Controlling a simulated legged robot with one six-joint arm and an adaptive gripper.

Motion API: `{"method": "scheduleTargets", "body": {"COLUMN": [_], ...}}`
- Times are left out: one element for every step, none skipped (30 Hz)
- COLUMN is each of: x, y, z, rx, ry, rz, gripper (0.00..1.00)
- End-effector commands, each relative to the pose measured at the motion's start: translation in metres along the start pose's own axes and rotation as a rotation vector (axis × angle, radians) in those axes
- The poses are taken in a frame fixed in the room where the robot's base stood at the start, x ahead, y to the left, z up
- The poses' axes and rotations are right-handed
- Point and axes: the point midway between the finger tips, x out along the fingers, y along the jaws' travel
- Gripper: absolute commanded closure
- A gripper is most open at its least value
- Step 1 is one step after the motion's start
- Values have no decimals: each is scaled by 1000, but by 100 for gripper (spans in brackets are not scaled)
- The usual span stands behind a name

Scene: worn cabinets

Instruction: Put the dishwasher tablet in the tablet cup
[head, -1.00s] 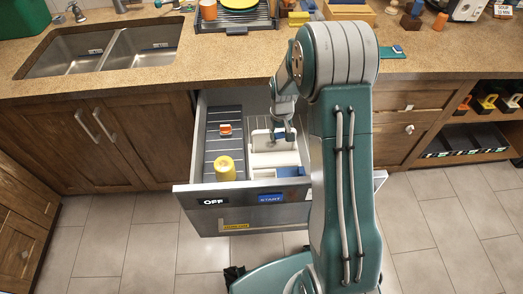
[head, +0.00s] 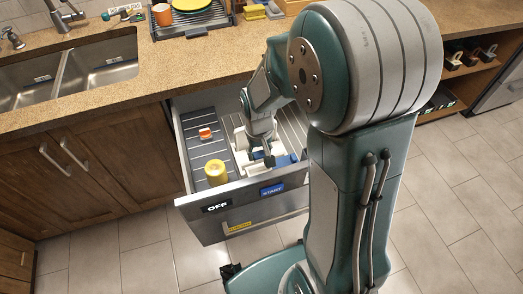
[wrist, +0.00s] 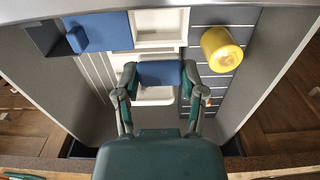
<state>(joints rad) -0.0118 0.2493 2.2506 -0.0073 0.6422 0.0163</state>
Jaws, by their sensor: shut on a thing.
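My gripper (wrist: 158,76) is shut on a blue block (wrist: 160,72), which looks like the dishwasher tablet. The block is gripped between both fingers above a white dispenser unit in the open drawer. An open white square recess (wrist: 159,27), seemingly the tablet cup, lies just ahead of the gripper in the wrist view. A blue flap (wrist: 104,32) lies beside the recess on its left. In the head view my gripper (head: 268,160) is low over the unit, and the arm partly hides it. The block's height above the unit cannot be told.
A yellow cup (head: 216,172) and a small orange-and-white object (head: 205,133) stand on the drawer's left slats. The drawer front (head: 245,206) and side walls bound the space. The counter (head: 200,65) lies behind, with a dish rack (head: 191,20).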

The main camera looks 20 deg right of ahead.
Motion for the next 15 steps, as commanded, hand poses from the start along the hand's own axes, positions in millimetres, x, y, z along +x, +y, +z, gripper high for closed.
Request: {"method": "scheduleTargets", "body": {"x": [3, 4, 7, 10, 12, 16, 18, 21, 24, 27, 30, 33, 35, 38, 42], "y": [0, 1, 3, 3, 4, 5, 6, 6, 7, 7, 7, 6, 6, 5, 4], "z": [0, 0, 0, 0, 0, 0, 0, 0, 0, 0, 0, 0, 0, 0, 0], "rx": [0, 0, 1, 1, 1, 1, 1, 1, 2, 2, 2, 2, 1, 1, 1], "ry": [-2, -2, -2, -2, -3, -4, -3, -2, -3, -3, -3, -2, -3, -3, -3], "rz": [-1, -1, -3, -3, -3, -5, -6, -6, -7, -7, -7, -7, -6, -5, -4], "gripper": [73, 73, 73, 73, 73, 73, 73, 73, 73, 73, 73, 73, 73, 73, 73]}}
